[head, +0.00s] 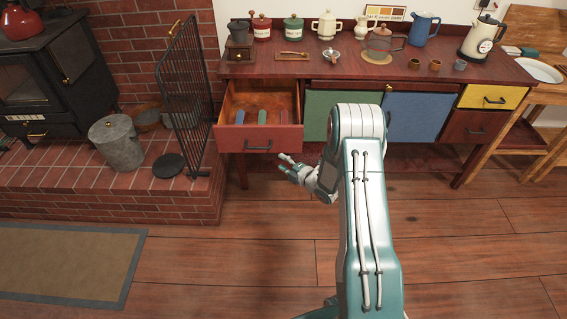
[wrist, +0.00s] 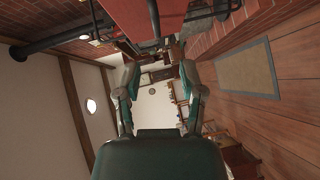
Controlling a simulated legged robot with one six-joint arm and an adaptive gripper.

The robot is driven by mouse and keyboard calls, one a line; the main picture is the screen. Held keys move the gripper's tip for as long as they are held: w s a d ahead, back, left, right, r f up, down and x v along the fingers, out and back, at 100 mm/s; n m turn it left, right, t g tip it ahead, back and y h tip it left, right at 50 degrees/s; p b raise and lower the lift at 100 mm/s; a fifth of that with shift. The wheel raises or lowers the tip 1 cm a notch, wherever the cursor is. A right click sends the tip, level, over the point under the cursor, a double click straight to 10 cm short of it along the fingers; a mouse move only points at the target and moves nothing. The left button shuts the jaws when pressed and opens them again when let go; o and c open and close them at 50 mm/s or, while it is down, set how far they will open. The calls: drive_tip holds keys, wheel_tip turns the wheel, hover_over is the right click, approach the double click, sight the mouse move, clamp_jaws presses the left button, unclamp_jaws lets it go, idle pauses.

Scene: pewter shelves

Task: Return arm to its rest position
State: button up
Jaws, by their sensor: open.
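My gripper (head: 288,165) is in front of the sideboard, just below and right of the pulled-out red drawer (head: 259,138). Its fingers point left and it looks empty. In the wrist view my gripper (wrist: 158,75) has its two fingers spread apart, with nothing between them but the distant room. My arm reaches from the bottom of the head view up to an elbow in front of the green and blue panels, and hides part of them. The red drawer stands open and holds several small coloured items, blue, red and green among them.
The sideboard top (head: 340,70) carries canisters, pots, cups and a kettle (head: 481,38). A black fire screen (head: 188,95) and a metal bin (head: 116,142) stand on the brick hearth at left. A rug (head: 70,265) lies front left. The wooden floor around my arm is clear.

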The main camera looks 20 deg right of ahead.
idle(0.3)
wheel_tip(320, 180, up, 22)
drive_tip(key=s+d+m+g+h, duration=0.2)
drive_tip(key=m+h, duration=0.5)
drive_tip(key=m, duration=0.2)
drive_tip(key=s+a+r+m+g+h, duration=0.15)
drive_tip(key=s+r+m, duration=0.3)
drive_tip(key=s, duration=0.45)
drive_tip(key=s+a+r+m+g+h, duration=0.1)
drive_tip(key=s+a+r+m+g, duration=0.2)
drive_tip(key=s+r, duration=0.45)
drive_tip(key=s+a+m+g+y, duration=0.1)
drive_tip(key=s+a+m, duration=0.1)
drive_tip(key=s, duration=0.7)
drive_tip(key=s+a+f+m+g+y, duration=0.1)
drive_tip(key=s+a+m, duration=0.1)
drive_tip(key=s, duration=0.7)
drive_tip(key=shift+s+m, duration=0.3)
drive_tip(key=shift+m, duration=0.35)
drive_tip(key=shift+g, duration=0.25)
idle(1.5)
